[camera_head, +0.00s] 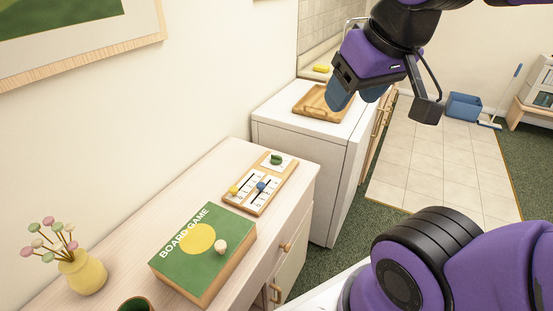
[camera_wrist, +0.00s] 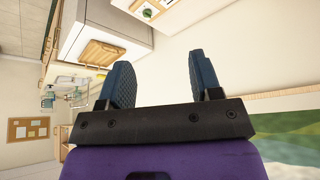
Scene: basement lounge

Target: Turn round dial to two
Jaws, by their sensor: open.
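The round dial (camera_head: 277,159) is a green knob on a white plate at the far end of a wooden control board (camera_head: 259,208). The board lies on the light wooden cabinet and also has a yellow and a blue slider knob. The dial's numbers are too small to read. My gripper (camera_head: 357,97) is open and empty, with blue fingers, well above and to the right of the dial. Its fingers also show in the wrist view (camera_wrist: 160,68), touching nothing.
A green board game box (camera_head: 181,271) with a small pale knob-like piece lies nearer on the cabinet (camera_head: 110,243). A yellow vase (camera_head: 82,274) with round flowers stands at the left. A white appliance (camera_head: 300,135) carries a wooden tray (camera_head: 313,106) beyond the board. A wall runs behind.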

